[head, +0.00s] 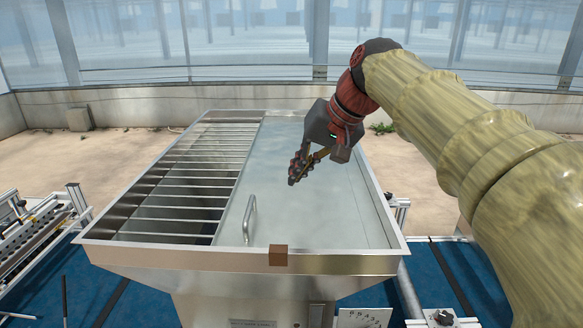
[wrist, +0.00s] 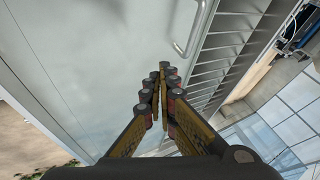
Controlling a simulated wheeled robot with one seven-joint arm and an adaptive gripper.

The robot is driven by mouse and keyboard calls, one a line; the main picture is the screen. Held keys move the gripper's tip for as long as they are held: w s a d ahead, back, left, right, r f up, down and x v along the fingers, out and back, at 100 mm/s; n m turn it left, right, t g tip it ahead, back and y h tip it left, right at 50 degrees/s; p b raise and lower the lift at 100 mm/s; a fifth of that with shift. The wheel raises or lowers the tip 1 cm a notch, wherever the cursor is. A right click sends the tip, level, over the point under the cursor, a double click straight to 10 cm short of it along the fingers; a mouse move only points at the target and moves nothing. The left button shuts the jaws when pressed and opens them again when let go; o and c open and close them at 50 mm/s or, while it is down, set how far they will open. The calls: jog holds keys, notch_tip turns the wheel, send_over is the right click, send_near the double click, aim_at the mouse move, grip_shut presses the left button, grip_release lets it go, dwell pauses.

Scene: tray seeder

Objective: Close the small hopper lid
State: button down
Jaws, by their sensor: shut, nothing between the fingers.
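The hopper (head: 330,262) is a wide metal box with a sloping underside. A flat, shiny grey lid panel (head: 310,215) lies level over its right part. A bar handle (head: 249,218) stands near the panel's left edge; it also shows in the wrist view (wrist: 201,30). Left of the panel the hopper is uncovered, with a row of metal bars (head: 185,180). My gripper (head: 292,182) is shut and empty, above the panel, behind and right of the handle. In the wrist view its fingertips (wrist: 168,80) are together over the panel, apart from the handle.
A small brown block (head: 278,256) sits on the hopper's front rim. A machine with metal rails (head: 40,230) stands at the left. A dial panel (head: 362,318) is below the front. Glass walls (head: 230,40) stand behind. The air above the hopper's left side is free.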

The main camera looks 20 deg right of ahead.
send_near(266, 215)
jog(key=w, duration=0.2)
jog(key=w+d, duration=0.1)
jog(key=shift+w+f, duration=0.2)
jog(key=shift+f, duration=0.15)
jog(key=a, duration=0.1)
jog(key=w+a+p, duration=0.1)
jog(key=a, duration=0.1)
jog(key=shift+a+f, duration=0.15)
jog(key=shift+a, duration=0.05)
jog(key=shift+w+a+f, duration=0.1)
jog(key=shift+a+f, duration=0.05)
jog(key=shift+a, duration=0.15)
jog(key=w+a+p, duration=0.3)
jog(key=w+a, duration=0.1)
jog(key=a, duration=0.9)
jog(key=w+a+p, duration=0.3)
jog(key=w+a, duration=0.1)
jog(key=a, duration=0.9)
jog(key=shift+w, duration=0.3)
jog(key=shift+d, duration=0.1)
